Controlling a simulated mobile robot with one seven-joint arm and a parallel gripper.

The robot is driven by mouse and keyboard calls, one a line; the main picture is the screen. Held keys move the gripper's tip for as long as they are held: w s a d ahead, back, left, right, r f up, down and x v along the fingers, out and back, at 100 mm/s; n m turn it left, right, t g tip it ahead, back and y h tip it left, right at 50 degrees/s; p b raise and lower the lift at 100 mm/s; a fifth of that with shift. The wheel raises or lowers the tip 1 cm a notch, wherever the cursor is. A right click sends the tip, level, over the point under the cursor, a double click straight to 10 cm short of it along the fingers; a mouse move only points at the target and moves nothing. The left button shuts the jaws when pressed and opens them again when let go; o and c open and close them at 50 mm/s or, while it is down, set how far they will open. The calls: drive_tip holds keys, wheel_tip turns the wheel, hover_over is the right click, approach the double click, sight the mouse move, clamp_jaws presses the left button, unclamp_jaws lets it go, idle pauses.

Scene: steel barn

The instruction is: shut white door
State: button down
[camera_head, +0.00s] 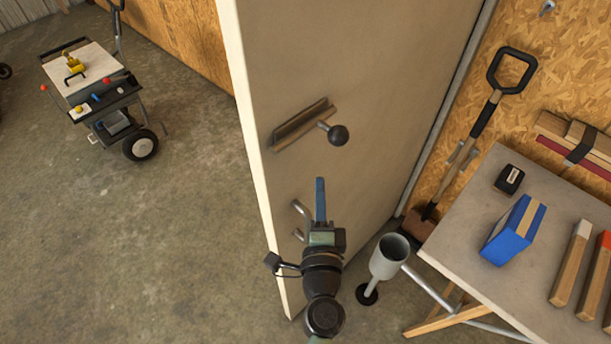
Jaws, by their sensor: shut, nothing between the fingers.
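The white door (345,80) stands open, its free edge toward the left and its far side meeting the metal frame at the right. A dark round knob on a plate (337,135) sits on its face, with a metal pull handle (300,215) lower near the free edge. My gripper (320,185) is in front of the door's face, below the knob and right of the pull handle. Its blue fingers are together, with nothing held. Whether it touches the door cannot be told.
A grey table (480,220) with a blue box (514,230) and wooden-handled tools stands at right. A grey cup-shaped stand (390,257) is beside the door's foot. A shovel (485,115) leans on the wall. A wheeled cart (85,75) stands back left; the concrete floor left of the door is clear.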

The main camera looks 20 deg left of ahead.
sight(305, 166)
drive_tip(key=shift+w+a, duration=0.3)
drive_tip(key=shift+a, duration=0.55)
drive_tip(key=shift+w+a, duration=0.25)
drive_tip(key=shift+a, duration=0.6)
drive_tip(key=shift+a, duration=0.1)
